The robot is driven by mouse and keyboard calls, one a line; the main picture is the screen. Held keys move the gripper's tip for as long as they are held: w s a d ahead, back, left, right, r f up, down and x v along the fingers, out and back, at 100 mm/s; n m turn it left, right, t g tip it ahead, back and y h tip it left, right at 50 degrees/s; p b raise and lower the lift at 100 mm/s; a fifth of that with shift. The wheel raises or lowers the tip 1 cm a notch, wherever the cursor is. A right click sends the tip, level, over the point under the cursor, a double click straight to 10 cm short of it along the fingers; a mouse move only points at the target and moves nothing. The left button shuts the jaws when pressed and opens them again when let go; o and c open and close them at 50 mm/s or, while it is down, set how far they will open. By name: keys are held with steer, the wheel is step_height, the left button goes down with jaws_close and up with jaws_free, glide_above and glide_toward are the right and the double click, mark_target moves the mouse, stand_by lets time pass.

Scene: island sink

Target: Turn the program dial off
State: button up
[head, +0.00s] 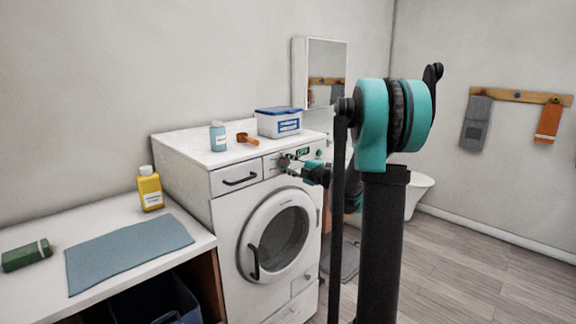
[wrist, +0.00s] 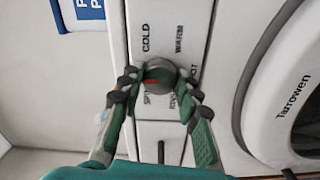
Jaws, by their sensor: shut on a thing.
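The program dial (wrist: 160,74) is a round dark grey knob with a short red mark on the washing machine's white control panel. Printed words including COLD and WARM stand around it in the wrist view; others are partly covered by my fingers. My gripper (wrist: 160,84) has its two fingers around the dial, one on each side, and is shut on it. In the head view my gripper (head: 287,164) is at the panel of the white washing machine (head: 229,205), right of the drawer, and mostly hides the dial. I cannot tell exactly which word the red mark faces.
The round door (head: 275,238) below is closed. A blue bottle (head: 218,136), an orange scoop (head: 247,139) and a blue-lidded box (head: 279,123) stand on top. A yellow bottle (head: 150,188) is on the left counter.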

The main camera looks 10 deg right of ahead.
stand_by(0.3)
steer(key=o, duration=1.2)
steer(key=shift+c, duration=0.2)
steer(key=v, duration=1.2)
